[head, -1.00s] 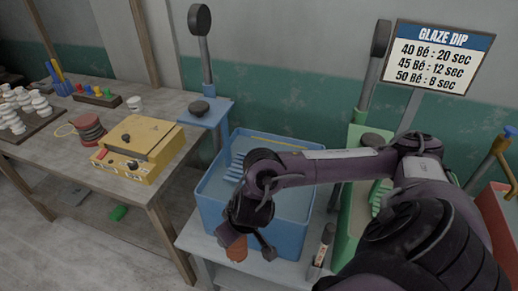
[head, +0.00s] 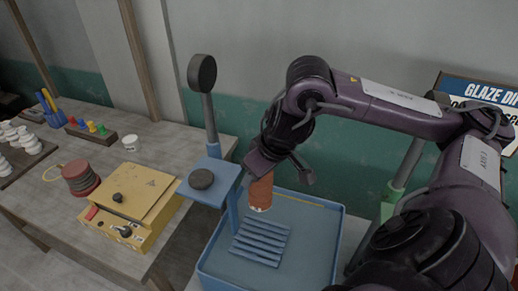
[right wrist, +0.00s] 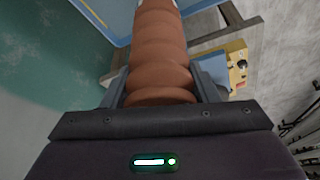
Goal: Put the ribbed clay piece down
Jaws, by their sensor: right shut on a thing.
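The ribbed clay piece (head: 260,191) is an orange-brown ridged cylinder with a pale mark near its lower end. My right gripper (head: 279,172) is shut on its upper part and holds it roughly upright. In the head view it hangs at the back left of the blue tub (head: 325,205), beside the blue stand (head: 213,170); its height above them is hard to tell. In the right wrist view the clay piece (right wrist: 160,50) runs away between the two fingers of the right gripper (right wrist: 160,88). My left gripper is not in view.
A blue slatted rack (head: 260,243) lies in the tub. The stand has a dark round pad (head: 202,179) and a tall post with a dark disc (head: 202,74). A yellow box (head: 130,205) and red discs (head: 80,178) are on the wooden table (head: 165,150) at left.

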